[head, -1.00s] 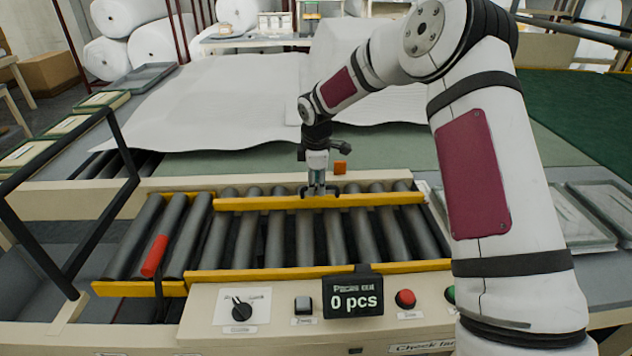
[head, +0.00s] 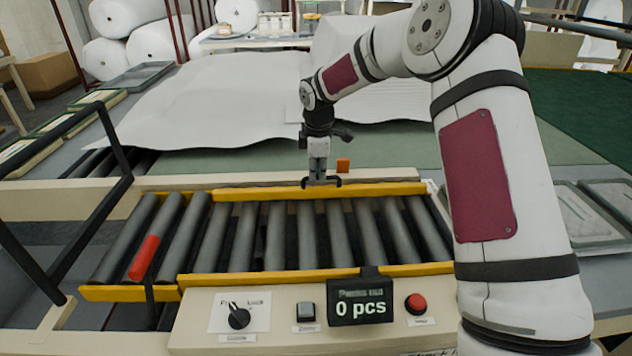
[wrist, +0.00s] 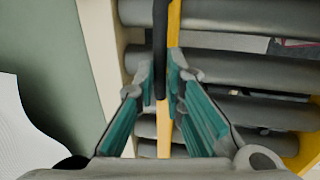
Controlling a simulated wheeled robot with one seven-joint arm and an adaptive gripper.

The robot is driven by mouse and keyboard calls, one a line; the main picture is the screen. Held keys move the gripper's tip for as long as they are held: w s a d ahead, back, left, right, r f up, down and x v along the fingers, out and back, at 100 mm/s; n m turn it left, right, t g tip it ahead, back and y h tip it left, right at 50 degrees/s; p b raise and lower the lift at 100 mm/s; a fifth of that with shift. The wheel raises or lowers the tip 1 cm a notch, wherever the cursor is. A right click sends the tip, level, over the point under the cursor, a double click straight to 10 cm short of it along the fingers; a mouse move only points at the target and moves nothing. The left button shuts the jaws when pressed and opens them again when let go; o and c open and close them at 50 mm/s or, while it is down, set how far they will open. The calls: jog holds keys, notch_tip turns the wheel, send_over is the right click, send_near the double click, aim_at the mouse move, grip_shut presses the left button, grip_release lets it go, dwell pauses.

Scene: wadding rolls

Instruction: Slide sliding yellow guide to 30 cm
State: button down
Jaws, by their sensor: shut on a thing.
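The sliding yellow guide (head: 385,190) is a long yellow bar lying across the back part of the grey rollers. My gripper (head: 321,184) points down and is shut on this guide near its middle. In the wrist view the guide (wrist: 174,28) runs between the two green-padded fingers (wrist: 163,105). A dark bar lies along it there. A second yellow bar (head: 300,275) runs along the front edge of the rollers. A small orange block (head: 343,165) sits just behind the guide. I cannot read any length scale.
A red cylinder (head: 143,258) is at the left rollers. The front panel holds a black knob (head: 239,318), a display reading "0 pcs" (head: 360,308) and a red button (head: 416,303). A dark frame (head: 105,215) stands at left. White sheet wadding (head: 220,110) lies behind.

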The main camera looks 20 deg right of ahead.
jog(key=w+b, duration=0.1)
jog(key=w, duration=0.1)
jog(key=w+b, duration=0.2)
jog(key=shift+d, duration=0.4)
jog(key=c, duration=1.7)
grip_release()
jog(key=shift+o, duration=0.2)
notch_tip(320, 180, up, 12)
jog(key=s, duration=0.2)
jog(key=shift+s+a, duration=0.15)
jog(key=shift+a, duration=0.1)
jog(key=shift+f, duration=0.1)
